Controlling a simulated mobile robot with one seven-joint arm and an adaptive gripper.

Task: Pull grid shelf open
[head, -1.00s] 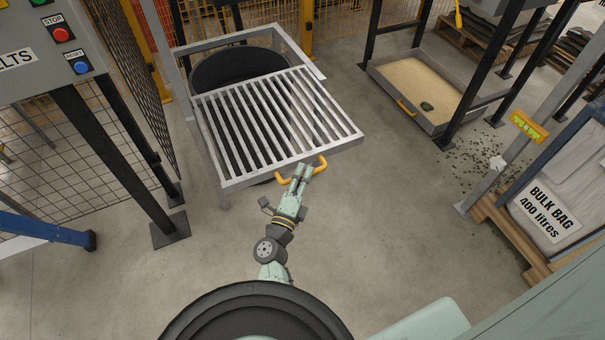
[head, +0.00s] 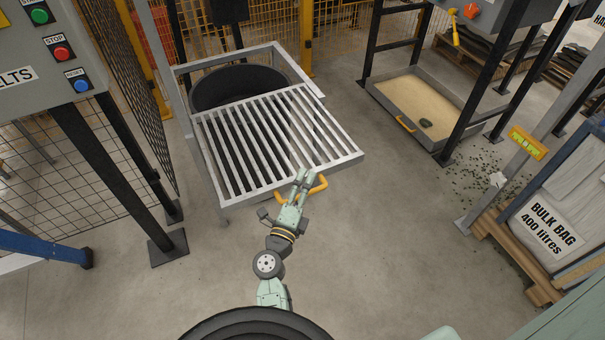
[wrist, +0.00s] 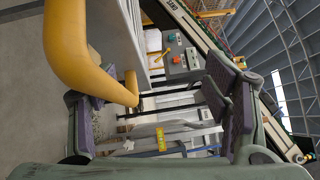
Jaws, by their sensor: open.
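The grid shelf (head: 277,142) is a silver slatted grid at the front of a metal frame, reaching out partly over a round black tub (head: 240,88). A yellow bar handle (head: 319,186) sits on its front edge, and fills the upper left of the wrist view (wrist: 88,55). My gripper (head: 303,174) is at the handle, its fingers overlapping the bar and the front rail in the head view. In the wrist view my gripper (wrist: 150,112) has its finger pads wide apart. The handle's lower end appears between them, nearer the left pad; contact cannot be told.
A control box (head: 50,45) on dark posts stands at the left, by mesh fencing. A sand tray (head: 420,92) lies back right. A bulk bag (head: 555,222) on a pallet is at the right. The floor (head: 385,250) between is mostly clear.

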